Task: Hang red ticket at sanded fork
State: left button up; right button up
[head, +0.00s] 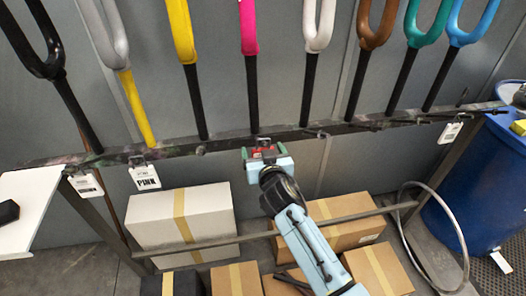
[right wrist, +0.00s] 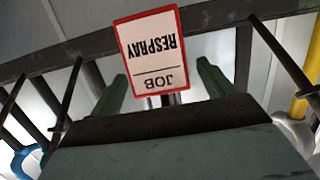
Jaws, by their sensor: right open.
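The red ticket (head: 262,153) is at the rail below the pink fork (head: 248,28). The right wrist view shows the ticket (right wrist: 150,60) as a white card with a red border, reading "JOB RESPRAY" upside down. My right gripper (head: 268,160) is open around it, one finger on each side, with gaps visible. How the ticket is held at the rail is hidden. A grey fork (head: 103,35) with a yellow lower stem and a pale grey fork (head: 318,25) stand on the rail; the grey one with yellow looks most like the sanded fork. My left gripper is not in view.
The dark rail (head: 225,142) carries several painted forks. White tags hang at its left, including a "PINK" tag (head: 145,178), and one at its right (head: 450,132). Boxes (head: 180,220) lie below. A blue drum (head: 490,175) stands right, a white panel (head: 30,210) left.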

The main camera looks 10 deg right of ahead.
jog(key=shift+s, duration=0.15)
jog(key=v, duration=1.3)
jog(key=shift+s, duration=0.1)
